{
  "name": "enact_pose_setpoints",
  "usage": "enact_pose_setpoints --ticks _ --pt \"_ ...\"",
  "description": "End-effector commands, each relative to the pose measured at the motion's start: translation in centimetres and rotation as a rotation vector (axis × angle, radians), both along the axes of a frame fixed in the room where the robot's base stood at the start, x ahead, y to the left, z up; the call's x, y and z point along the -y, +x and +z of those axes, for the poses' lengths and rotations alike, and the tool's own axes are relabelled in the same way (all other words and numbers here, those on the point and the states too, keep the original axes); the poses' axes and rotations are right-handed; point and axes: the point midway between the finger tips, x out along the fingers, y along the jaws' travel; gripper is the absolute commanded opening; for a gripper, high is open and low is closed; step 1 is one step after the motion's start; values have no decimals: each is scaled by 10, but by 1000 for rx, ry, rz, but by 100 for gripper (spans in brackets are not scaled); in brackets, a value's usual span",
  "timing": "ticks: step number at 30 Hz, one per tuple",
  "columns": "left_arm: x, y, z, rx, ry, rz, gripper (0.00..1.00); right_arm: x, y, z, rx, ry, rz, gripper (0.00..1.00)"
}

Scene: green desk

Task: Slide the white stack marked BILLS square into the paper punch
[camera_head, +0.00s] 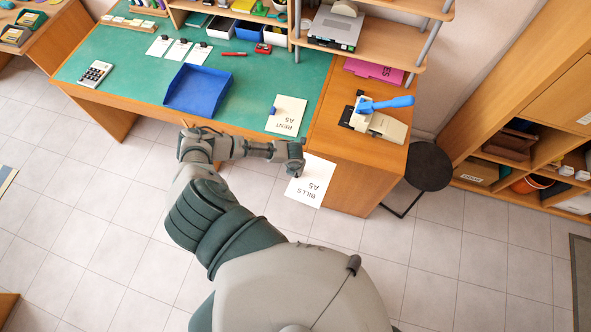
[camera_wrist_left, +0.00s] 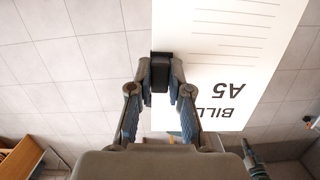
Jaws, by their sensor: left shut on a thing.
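The white stack marked BILLS A5 (camera_head: 311,181) is held over the floor in front of the desk, beside its wooden end cabinet. My left gripper (camera_head: 296,168) is shut on the stack's left edge. In the left wrist view the closed fingers (camera_wrist_left: 160,72) grip that edge, and the stack (camera_wrist_left: 225,60) extends to the right with its print upside down. The paper punch (camera_head: 378,122), pale with a blue lever, stands on the wooden end top, up and right of the stack. A dark jointed part, perhaps my right gripper (camera_wrist_left: 254,160), shows at the wrist view's lower right; its fingertips are unclear.
A second stack marked RENT A5 (camera_head: 287,117) lies at the green desk's front edge, near a blue tray (camera_head: 197,91). A pink stack (camera_head: 373,71) lies behind the punch under a shelf. A dark round stool (camera_head: 430,166) stands right of the cabinet.

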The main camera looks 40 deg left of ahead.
Motion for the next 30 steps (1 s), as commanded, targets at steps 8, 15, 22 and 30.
enact_pose_setpoints --ticks 8,15,22,30 --pt "-2 9 0 2 0 1 0 0 0 -4 0 0 0 0" --pt "-4 15 0 1 0 1 0 0 0 -7 0 0 0 0" --pt "-5 21 0 3 1 1 0 0 0 -10 0 0 0 0" --pt "-7 28 0 1 -1 0 0 0 0 -13 0 0 0 0"
